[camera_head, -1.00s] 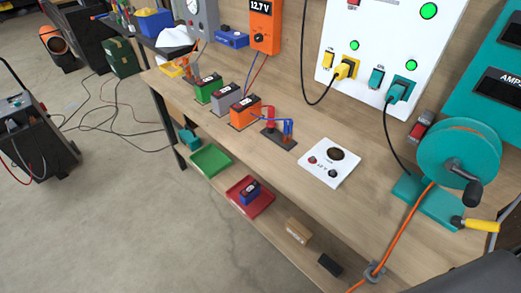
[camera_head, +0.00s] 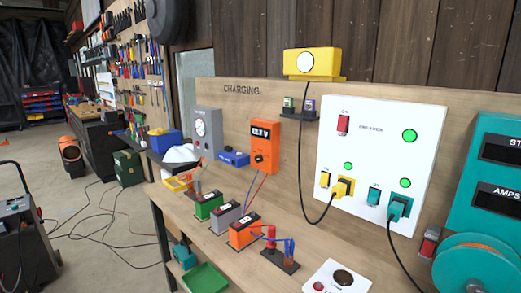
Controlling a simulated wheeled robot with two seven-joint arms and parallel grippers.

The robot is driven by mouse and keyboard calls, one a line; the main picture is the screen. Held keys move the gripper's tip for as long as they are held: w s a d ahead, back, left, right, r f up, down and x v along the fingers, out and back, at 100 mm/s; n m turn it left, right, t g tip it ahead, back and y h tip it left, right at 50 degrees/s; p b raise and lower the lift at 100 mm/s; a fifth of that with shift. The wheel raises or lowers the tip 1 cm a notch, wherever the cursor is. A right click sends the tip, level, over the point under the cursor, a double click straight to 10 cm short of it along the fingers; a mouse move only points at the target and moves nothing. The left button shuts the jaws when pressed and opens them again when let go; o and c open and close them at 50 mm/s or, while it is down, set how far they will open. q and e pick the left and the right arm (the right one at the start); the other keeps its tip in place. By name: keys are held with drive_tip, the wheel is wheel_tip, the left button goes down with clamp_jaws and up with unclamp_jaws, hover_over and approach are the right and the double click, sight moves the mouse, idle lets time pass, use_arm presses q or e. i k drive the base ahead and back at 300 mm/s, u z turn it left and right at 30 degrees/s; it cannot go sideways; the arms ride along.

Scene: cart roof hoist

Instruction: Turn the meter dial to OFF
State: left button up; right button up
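The orange meter (camera_head: 265,146) hangs on the wooden back panel at the middle of the view. Its display reads about 12.7 V, small and a little blurred. Its round black dial (camera_head: 258,158) sits on the lower part of the face; I cannot tell where it points. Red and blue leads run down from the meter to the bench; a red and a blue probe (camera_head: 280,246) stand in a dark holder beside the orange battery (camera_head: 244,231). Neither of my grippers shows in the view.
A wooden bench (camera_head: 205,245) holds green and grey batteries. A grey gauge box (camera_head: 206,131) and a blue box (camera_head: 234,158) are left of the meter. A white panel (camera_head: 385,165) with green lights and plugged cables is on the right. A teal reel (camera_head: 481,265) is at lower right.

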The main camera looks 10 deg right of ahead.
sight(258, 158)
drive_tip(key=u, duration=1)
drive_tip(key=i, duration=1.3)
drive_tip(key=z, duration=2)
